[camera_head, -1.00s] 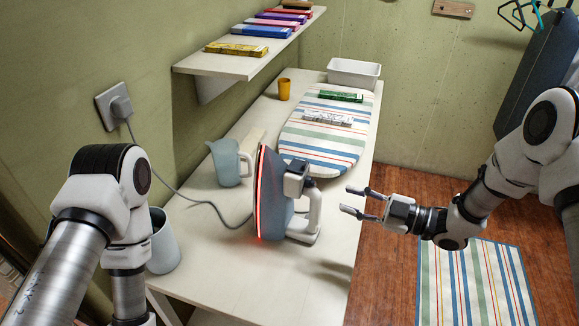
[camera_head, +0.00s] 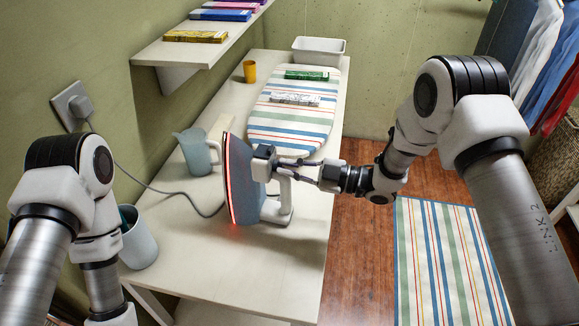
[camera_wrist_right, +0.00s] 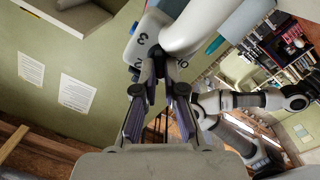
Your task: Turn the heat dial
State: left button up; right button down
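The iron (camera_head: 245,185) stands on its heel on the white table, its soleplate edge glowing red. A dark block (camera_head: 264,151) sits at its upper right, beside the pale handle. In the right wrist view, a pale part marked with the numerals 3 and 2 (camera_wrist_right: 142,40), apparently the heat dial, is just beyond the fingers. My right gripper (camera_head: 292,168) reaches in from the right, its fingertips close to the block and handle.
The iron's cord runs left to the wall plug (camera_head: 78,108). A pale jug (camera_head: 196,152) stands close behind the iron, and a grey bin (camera_head: 138,240) is at the left. The striped ironing board (camera_head: 300,115) lies behind. The table front is clear.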

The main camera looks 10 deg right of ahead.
jog(key=shift+m, duration=0.3)
jog(key=m, duration=0.3)
jog(key=shift+r, duration=0.1)
jog(key=shift+w+d+m, duration=0.1)
jog(key=shift+w+m, duration=0.05)
jog(key=shift+m, duration=1.45)
jog(key=c, duration=1.3)
grip_release()
jog(key=shift+o, duration=0.2)
